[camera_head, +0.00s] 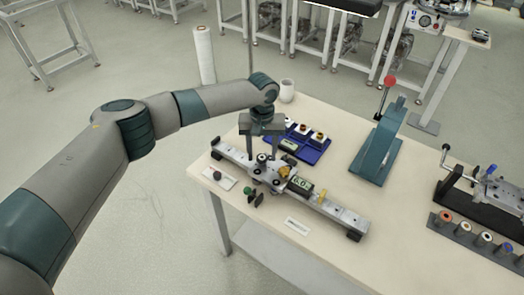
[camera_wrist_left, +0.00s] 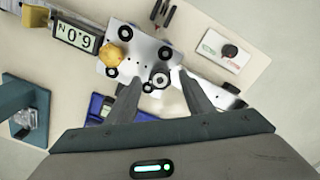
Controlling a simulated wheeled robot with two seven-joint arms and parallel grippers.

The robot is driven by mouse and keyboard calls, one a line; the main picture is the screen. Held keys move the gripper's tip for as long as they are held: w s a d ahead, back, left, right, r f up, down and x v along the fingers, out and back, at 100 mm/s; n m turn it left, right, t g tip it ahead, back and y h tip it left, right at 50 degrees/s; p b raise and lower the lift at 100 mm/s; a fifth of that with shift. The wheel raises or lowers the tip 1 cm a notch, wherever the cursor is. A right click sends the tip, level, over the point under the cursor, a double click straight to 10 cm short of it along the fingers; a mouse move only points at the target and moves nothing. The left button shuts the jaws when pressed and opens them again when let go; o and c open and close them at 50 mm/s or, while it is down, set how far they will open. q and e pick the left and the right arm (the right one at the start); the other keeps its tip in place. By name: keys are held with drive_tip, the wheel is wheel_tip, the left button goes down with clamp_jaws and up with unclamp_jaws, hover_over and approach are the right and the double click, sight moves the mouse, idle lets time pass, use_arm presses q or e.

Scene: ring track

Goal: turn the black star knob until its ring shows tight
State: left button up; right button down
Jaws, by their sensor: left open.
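The fixture (camera_head: 325,204) is a long grey metal rail with a plate and several round black-ringed parts, lying along the table's near side. My left gripper (camera_head: 262,154) points down over the plate with its fingers apart and empty. In the left wrist view a small round knob-like part with a dark ring (camera_wrist_left: 160,79) sits between the open fingertips. I cannot tell whether the fingers touch it, if it is star-shaped, or what its ring shows. A separate dark round knob lies on a white card (camera_wrist_left: 222,50). My right gripper is out of view.
A digital display (camera_head: 300,183) and a yellow part (camera_wrist_left: 118,54) sit on the fixture. A blue tray (camera_head: 311,152) with small parts lies behind it. A teal press with a red-balled lever (camera_head: 378,148) stands to the right. Bare table lies between press and fixture.

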use_arm(q)
drive_tip(key=shift+c, duration=0.6)
drive_tip(key=c, duration=0.9)
drive_tip(key=shift+c, duration=0.2)
